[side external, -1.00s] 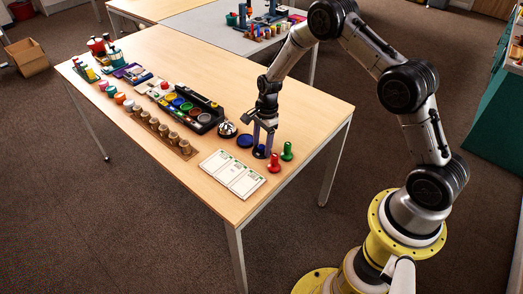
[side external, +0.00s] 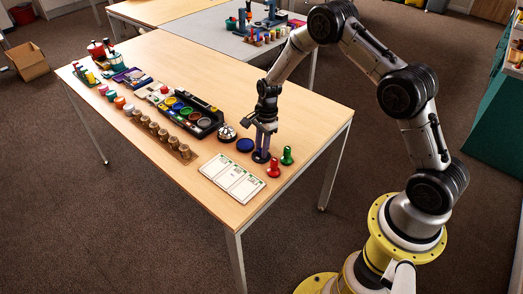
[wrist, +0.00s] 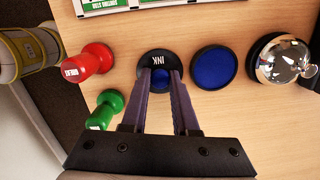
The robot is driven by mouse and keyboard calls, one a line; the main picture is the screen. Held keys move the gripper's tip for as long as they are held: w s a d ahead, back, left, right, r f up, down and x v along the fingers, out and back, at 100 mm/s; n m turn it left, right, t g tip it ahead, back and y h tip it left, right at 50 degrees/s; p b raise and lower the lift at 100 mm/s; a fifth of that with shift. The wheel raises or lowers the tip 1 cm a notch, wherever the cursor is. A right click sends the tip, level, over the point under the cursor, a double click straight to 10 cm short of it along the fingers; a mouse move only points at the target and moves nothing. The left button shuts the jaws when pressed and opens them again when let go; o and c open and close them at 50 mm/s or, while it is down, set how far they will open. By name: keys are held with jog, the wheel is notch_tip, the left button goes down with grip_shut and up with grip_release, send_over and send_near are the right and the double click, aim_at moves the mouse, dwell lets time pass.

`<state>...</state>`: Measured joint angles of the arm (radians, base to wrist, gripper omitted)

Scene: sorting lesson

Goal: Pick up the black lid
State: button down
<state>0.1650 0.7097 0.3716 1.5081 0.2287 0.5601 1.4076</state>
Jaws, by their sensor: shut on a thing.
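The black lid (wrist: 158,58) is round and marked INK, with a small blue part (wrist: 160,80) in its middle. It lies at the near right of the table and also shows in the side view (side external: 261,158). My gripper (wrist: 160,75) points down over it, with its two fingers shut on the blue part. The fingers hide some of the lid. I cannot see a gap between the lid and the table. A round blue pad (wrist: 214,67) in a dark rim sits beside it, apart from it; it also shows in the side view (side external: 245,145).
A red stamp (side external: 273,169) and a green stamp (side external: 287,156) stand close to my gripper. A silver bell (side external: 227,133) stands past the blue pad. A white card (side external: 232,178) lies in front. The table's right part (side external: 310,115) is bare.

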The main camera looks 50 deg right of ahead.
jog(key=shift+r, duration=0.75)
jog(key=s+a+r, duration=0.2)
jog(key=s+r, duration=1)
jog(key=s, duration=0.2)
jog(key=w+d+f, duration=0.1)
jog(key=w+d, duration=0.1)
jog(key=w, duration=1.8)
jog(key=shift+w+f, duration=0.2)
jog(key=shift+f, duration=1.6)
jog(key=shift+w+f, duration=0.2)
jog(key=shift+f, duration=1.55)
jog(key=shift+w+f, duration=0.2)
jog(key=shift+f, duration=1.6)
jog(key=shift+f, duration=0.2)
